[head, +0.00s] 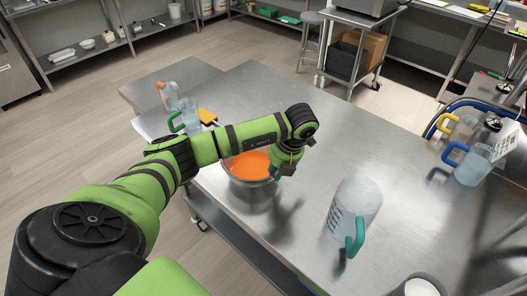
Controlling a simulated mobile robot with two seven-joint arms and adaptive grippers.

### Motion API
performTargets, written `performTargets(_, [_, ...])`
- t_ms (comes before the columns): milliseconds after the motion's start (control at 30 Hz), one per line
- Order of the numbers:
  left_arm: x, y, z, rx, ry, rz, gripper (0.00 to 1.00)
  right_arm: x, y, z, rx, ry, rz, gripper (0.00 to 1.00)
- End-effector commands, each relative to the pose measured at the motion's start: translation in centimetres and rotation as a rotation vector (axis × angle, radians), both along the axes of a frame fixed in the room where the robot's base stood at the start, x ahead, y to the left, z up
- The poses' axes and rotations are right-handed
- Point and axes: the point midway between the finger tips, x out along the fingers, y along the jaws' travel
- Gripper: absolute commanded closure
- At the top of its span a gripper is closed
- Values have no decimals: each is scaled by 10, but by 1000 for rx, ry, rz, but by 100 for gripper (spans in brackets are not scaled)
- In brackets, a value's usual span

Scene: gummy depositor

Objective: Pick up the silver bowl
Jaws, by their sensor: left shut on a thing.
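The silver bowl (250,193) holds something orange and is at the left part of the steel table (300,95), near its front-left edge. My left arm reaches in from the left over the bowl. My left gripper (285,172) points down at the bowl's right rim and is shut on it. The wrist partly hides the bowl's far right side. I cannot tell whether the bowl's base touches the table. My right gripper is not in view.
A clear measuring jug (352,208) with a teal handle stands right of the bowl. A white cup (421,287) is at the bottom right. Jugs with blue (472,166) and yellow (457,130) handles stand at the right.

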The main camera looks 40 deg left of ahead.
Motion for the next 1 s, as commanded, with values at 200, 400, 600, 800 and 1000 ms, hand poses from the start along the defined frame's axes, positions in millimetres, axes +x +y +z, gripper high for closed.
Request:
performTargets(200, [2,1,13,2,-8,1,100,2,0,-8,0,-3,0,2])
performTargets(400, [-5,0,44,1,-7,-1,100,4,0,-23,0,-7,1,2])
performTargets(600, [-45,-4,72,5,-7,-1,100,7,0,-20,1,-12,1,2])
performTargets(800, [-81,-11,93,4,-9,0,100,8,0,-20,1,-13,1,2])
performTargets(1000, [-105,-15,106,1,-6,0,100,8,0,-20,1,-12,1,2])
